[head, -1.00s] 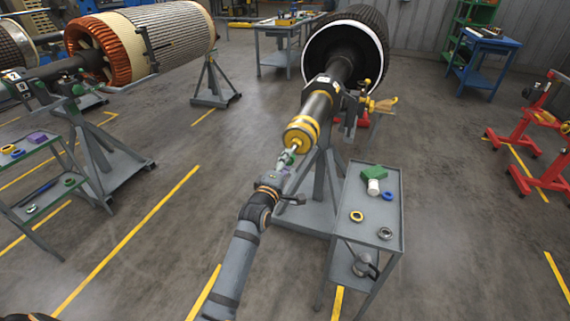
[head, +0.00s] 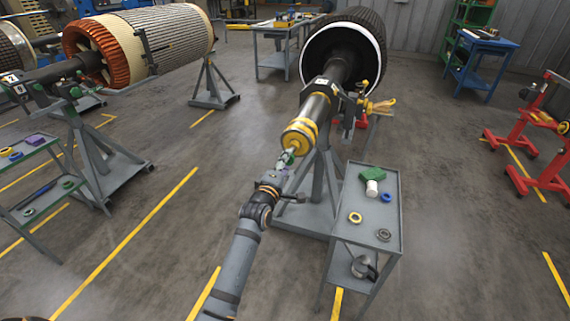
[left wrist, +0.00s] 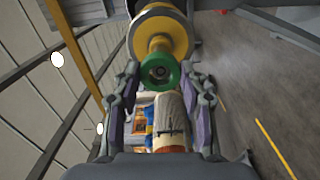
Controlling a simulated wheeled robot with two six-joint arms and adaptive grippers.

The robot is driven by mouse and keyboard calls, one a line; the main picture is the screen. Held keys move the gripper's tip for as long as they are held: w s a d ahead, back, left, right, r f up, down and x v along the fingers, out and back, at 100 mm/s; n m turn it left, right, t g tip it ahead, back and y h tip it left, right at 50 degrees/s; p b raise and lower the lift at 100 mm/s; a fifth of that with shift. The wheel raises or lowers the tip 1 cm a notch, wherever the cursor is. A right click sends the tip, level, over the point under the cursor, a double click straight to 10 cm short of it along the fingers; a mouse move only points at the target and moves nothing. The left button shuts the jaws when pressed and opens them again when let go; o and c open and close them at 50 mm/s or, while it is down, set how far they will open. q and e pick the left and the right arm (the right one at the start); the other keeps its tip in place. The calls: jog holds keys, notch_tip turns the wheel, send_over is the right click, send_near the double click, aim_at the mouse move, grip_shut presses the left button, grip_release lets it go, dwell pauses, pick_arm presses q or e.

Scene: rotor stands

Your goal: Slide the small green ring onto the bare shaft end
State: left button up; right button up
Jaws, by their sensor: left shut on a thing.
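The small green ring (left wrist: 147,80) sits between the fingertips of my left gripper (left wrist: 160,74), which is shut on it. The left wrist view looks through the ring's hole at a dark centre. Behind the ring is the end of the shaft (left wrist: 160,40), with a yellow stepped collar. In the head view the shaft (head: 314,108) points down toward my left gripper (head: 287,160), and the green ring (head: 288,157) is close in front of its yellow end. I cannot tell whether the ring touches the shaft end or is around it. My right gripper is out of view.
Another shelf cart (head: 40,190) stands at left. Floor left of my arm is clear.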

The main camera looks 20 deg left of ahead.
pick_arm(q)
jog(key=shift+w, duration=0.1)
dwell(0.3)
jog(key=shift+w+b, duration=0.35)
jog(key=shift+w, duration=1.05)
jog(key=shift+w, duration=0.25)
jog(key=shift+w+d, duration=0.1)
jog(key=shift+w, duration=0.7)
jog(key=o, duration=1.2)
jog(key=shift+c, duration=0.2)
